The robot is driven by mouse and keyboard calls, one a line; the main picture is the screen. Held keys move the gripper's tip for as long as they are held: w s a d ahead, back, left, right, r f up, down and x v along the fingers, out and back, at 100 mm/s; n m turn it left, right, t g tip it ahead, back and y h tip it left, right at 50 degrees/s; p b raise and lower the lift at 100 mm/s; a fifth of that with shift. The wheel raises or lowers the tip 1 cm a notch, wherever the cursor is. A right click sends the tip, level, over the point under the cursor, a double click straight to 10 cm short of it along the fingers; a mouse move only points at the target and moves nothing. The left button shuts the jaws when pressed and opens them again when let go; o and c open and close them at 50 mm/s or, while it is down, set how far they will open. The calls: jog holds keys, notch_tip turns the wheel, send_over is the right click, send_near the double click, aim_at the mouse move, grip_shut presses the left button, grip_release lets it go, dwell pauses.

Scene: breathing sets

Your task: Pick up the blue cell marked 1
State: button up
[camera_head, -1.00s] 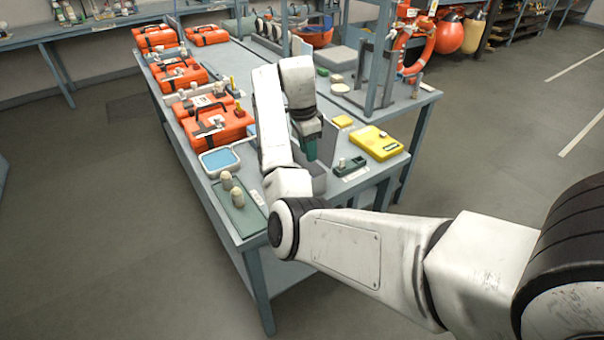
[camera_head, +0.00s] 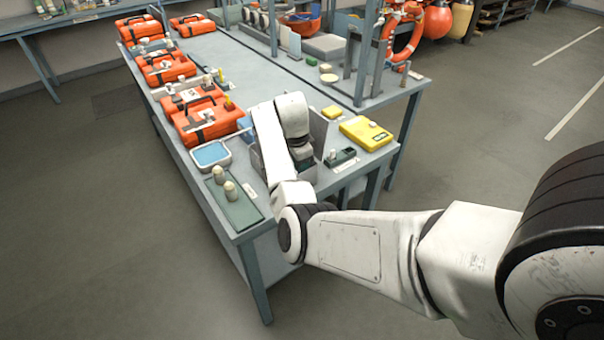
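I cannot make out a blue cell marked 1 with certainty. A small blue patch (camera_head: 245,123) shows at the left edge of my arm, beside the orange cases; most of it is hidden and no mark can be read. My gripper (camera_head: 303,164) is low over the near end of the bench, pointing down beside a grey upright panel. My white wrist covers most of it, and its fingertips are hidden. I cannot see whether it is open or holds anything.
A blue-lined tray (camera_head: 211,154) and a green tray (camera_head: 238,208) with two cream pegs stand left of my arm. A dark green holder (camera_head: 341,158) and a yellow case (camera_head: 366,133) lie right. Orange cases (camera_head: 200,120) line the left edge. The bench's middle is clear.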

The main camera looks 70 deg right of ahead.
jog(key=shift+c, duration=0.3)
grip_shut()
jog(key=shift+r, duration=0.1)
